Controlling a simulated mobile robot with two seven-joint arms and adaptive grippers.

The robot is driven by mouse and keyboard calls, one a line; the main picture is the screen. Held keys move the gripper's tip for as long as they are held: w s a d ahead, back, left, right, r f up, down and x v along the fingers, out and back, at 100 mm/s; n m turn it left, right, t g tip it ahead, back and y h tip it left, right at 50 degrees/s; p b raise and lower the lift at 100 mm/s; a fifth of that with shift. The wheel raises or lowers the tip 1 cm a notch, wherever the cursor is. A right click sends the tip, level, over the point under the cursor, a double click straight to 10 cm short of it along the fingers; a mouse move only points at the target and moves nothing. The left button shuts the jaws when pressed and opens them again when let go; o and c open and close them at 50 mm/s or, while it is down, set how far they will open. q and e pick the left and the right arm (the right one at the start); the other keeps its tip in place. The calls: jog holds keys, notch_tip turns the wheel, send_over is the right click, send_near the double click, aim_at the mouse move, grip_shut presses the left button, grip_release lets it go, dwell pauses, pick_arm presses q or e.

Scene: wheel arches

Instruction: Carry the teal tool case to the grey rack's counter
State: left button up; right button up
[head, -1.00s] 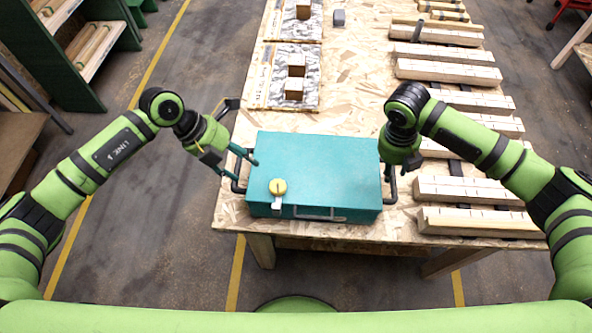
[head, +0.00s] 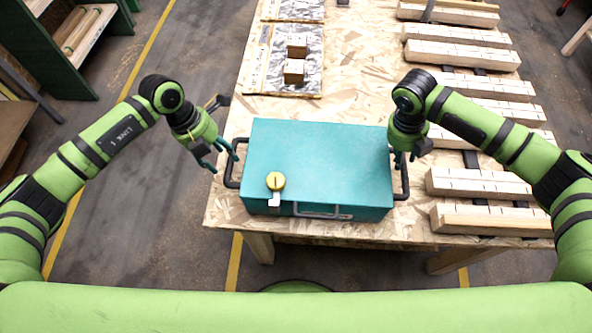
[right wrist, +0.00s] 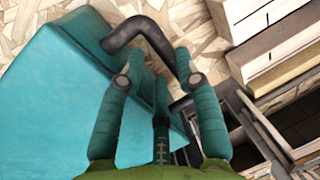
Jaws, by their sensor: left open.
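The teal tool case (head: 320,160) lies flat on the wooden worktable (head: 222,208), a dark handle on each short side. It also fills the left of the right wrist view (right wrist: 45,100). My left gripper (head: 225,159) is open and empty beside the left handle (head: 230,181), one fingertip close to it. My right gripper (head: 405,160) is over the right handle (head: 404,182). In the right wrist view its fingers (right wrist: 162,75) are spread, with the handle (right wrist: 140,30) running close by them; contact is unclear. I see no grey rack in the head view.
A yellow round item (head: 275,181) with a pale tab sits on the case. Several planks (head: 485,182) lie right of it. Wooden blocks (head: 294,71) stand behind on a marked sheet. A dark green shelf (head: 60,60) stands at left; the floor between is clear.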

aim_at(229, 162)
pick_arm(q)
jog(key=x, duration=0.3)
jog(key=shift+s+d+f, duration=0.1)
jog(key=shift+s+f, duration=0.05)
jog(key=shift+f, duration=0.05)
pick_arm(e)
jog(key=x, duration=0.3)
jog(key=shift+s+d+f, duration=0.1)
jog(key=shift+f, duration=0.15)
pick_arm(q)
jog(key=shift+d+f, duration=0.15)
jog(key=shift+f, duration=0.35)
pick_arm(e)
jog(key=shift+d+f, duration=0.1)
jog(key=shift+f, duration=0.4)
pick_arm(q)
jog(key=c, duration=0.6)
pick_arm(e)
jog(key=c, duration=0.6)
pick_arm(q)
grip_shut()
pick_arm(e)
grip_shut()
pick_arm(q)
jog(key=shift+w+r, duration=0.2)
jog(key=shift+r, duration=0.1)
pick_arm(e)
jog(key=shift+r, duration=0.25)
